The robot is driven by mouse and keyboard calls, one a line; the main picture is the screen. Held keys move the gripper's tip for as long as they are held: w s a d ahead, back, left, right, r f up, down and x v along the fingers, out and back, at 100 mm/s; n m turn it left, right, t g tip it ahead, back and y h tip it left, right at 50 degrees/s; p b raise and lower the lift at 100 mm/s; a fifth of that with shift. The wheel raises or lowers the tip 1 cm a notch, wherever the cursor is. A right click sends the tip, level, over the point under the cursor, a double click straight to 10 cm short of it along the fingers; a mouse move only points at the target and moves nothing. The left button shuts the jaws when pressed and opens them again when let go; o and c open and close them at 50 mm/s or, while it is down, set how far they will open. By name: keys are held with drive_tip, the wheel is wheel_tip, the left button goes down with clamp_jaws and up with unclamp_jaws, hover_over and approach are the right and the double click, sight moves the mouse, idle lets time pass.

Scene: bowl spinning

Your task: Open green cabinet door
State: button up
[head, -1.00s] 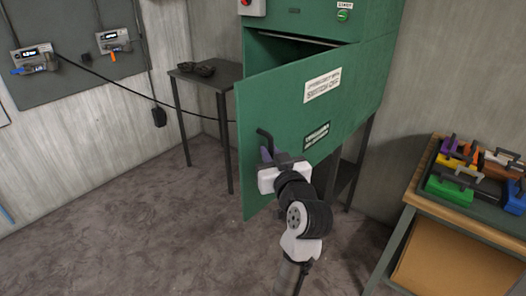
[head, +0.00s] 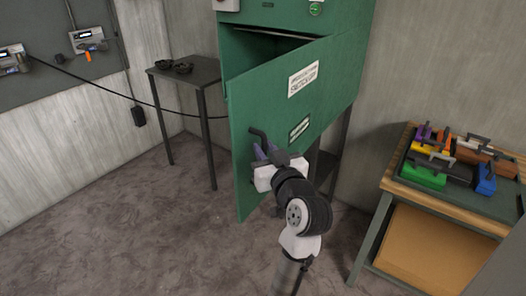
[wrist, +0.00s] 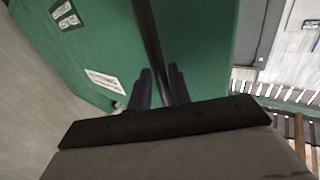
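The green cabinet door (head: 290,110) stands partly open in the head view. Its left edge is swung out from the cabinet (head: 345,30), and a dark gap shows above the door. A black bar handle (head: 257,134) sticks out from the door's lower left part. My gripper (head: 263,153) is at this handle. In the wrist view, the handle (wrist: 147,30) runs between the two dark fingers (wrist: 161,88), which sit close on both sides of it. The green door (wrist: 95,45) fills the area behind them. The exact contact is partly hidden by the gripper body.
A small dark table (head: 188,75) stands left of the cabinet. The floor (head: 130,220) is clear at left and front. A black cable (head: 115,92) hangs from the left wall panel.

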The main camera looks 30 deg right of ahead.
drive_tip(key=shift+o, duration=1)
drive_tip(key=shift+d, duration=0.15)
drive_tip(key=shift+a+f, duration=0.1)
drive_tip(key=shift+a, duration=0.1)
drive_tip(key=s+a+p, duration=0.2)
drive_tip(key=s+p, duration=0.4)
drive_tip(key=s, duration=0.7)
drive_tip(key=shift+s+a, duration=0.2)
drive_tip(key=shift+s, duration=0.1)
